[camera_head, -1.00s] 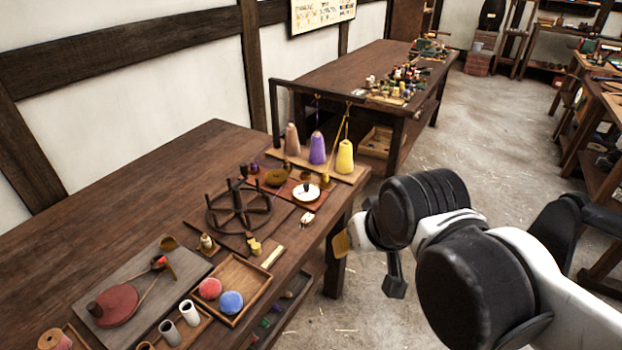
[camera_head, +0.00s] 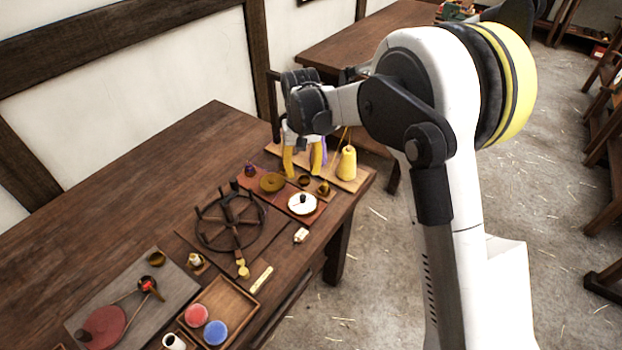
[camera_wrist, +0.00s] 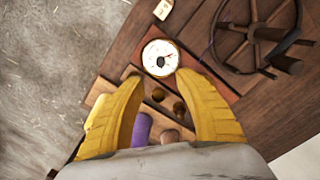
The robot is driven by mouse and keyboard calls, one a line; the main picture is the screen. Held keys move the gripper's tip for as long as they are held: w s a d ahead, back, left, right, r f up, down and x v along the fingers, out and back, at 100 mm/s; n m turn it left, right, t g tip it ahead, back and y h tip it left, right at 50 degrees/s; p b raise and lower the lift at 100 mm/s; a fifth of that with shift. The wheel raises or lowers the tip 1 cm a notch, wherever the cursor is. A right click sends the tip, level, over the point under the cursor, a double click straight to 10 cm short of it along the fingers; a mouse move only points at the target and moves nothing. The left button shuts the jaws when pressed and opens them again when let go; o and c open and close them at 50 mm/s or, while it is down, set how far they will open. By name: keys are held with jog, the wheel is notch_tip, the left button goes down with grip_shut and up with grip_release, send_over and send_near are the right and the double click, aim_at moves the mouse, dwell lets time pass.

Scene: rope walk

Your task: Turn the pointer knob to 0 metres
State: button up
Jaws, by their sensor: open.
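The white round dial (camera_head: 303,207) sits on a reddish-brown board near the table's right edge. It also shows in the wrist view (camera_wrist: 151,48), above and between my fingers. The small dark pointer knob (camera_head: 303,198) stands at its middle, and it also shows in the wrist view (camera_wrist: 161,61). The dial marks are too small to read, and I cannot tell where the pointer stands. My gripper (camera_head: 302,168) has yellow fingers, spread apart with nothing between them. It hangs above the far end of the board, beyond the dial, and does not touch the knob.
A yellow cone (camera_head: 347,163) stands right of my gripper; a purple cone (camera_wrist: 142,129) is partly hidden behind it. Small brown cups stand on the board near the dial. A dark spoked wheel (camera_head: 230,222) lies left of the dial. The back left of the table is bare.

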aim_at(303, 196)
notch_tip(303, 196, down, 11)
jog(key=b, duration=0.3)
jog(key=shift+a, duration=0.1)
jog(key=shift+c, duration=0.4)
grip_shut()
